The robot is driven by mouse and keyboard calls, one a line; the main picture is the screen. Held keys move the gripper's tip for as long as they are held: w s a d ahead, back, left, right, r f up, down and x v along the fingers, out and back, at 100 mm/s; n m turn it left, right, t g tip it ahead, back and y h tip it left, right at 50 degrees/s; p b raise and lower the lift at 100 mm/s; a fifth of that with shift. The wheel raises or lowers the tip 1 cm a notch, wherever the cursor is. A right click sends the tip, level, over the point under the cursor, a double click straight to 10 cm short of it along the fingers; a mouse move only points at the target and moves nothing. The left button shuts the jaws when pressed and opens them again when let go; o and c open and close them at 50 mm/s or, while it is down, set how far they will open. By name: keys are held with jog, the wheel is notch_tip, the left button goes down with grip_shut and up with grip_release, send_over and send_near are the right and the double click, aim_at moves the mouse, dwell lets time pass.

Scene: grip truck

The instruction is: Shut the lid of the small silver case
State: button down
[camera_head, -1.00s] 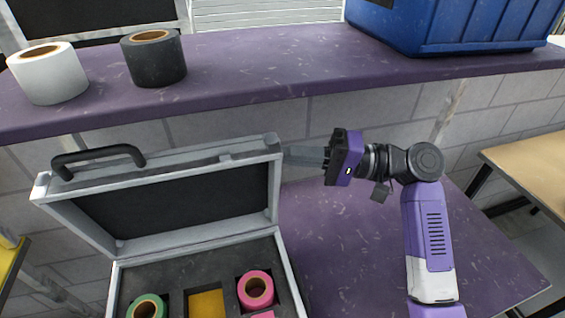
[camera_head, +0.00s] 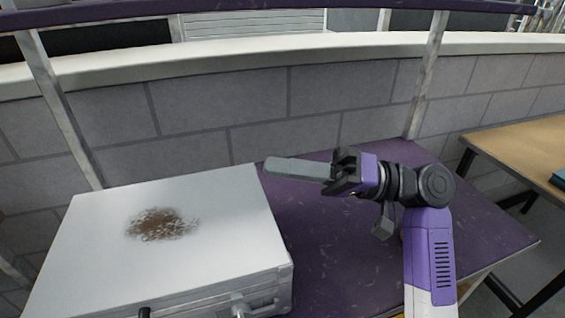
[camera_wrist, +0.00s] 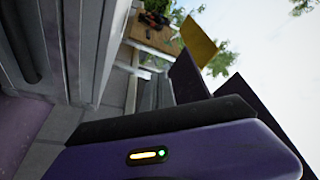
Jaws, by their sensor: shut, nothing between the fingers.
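The silver case (camera_head: 215,200) lies on the purple table at the lower left of the head view. Its lid is down flat over the base, with a brown worn patch on top, and hides the contents. A latch (camera_head: 240,308) shows on its front side, and its front left is cut off by the picture's edge. My gripper (camera_head: 270,166) is shut and empty. Its fingers point left, with the tips by the lid's far right corner; I cannot tell whether they touch it.
Bare purple table (camera_head: 335,245) lies right of the case. A grey block wall (camera_head: 230,110) stands behind. A purple shelf (camera_head: 90,15) crosses the top, on metal posts (camera_head: 425,80). A wooden table (camera_head: 520,145) stands at the right.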

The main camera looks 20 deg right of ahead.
jog(key=shift+s+f+b, duration=0.35)
jog(key=shift+s+f, duration=0.2)
jog(key=shift+f, duration=0.3)
jog(key=shift+s+f+b, duration=0.35)
jog(key=shift+s+f, duration=0.2)
jog(key=shift+f, duration=0.25)
jog(key=shift+s+f+b, duration=0.35)
jog(key=shift+s+f, duration=0.2)
jog(key=shift+f, duration=0.3)
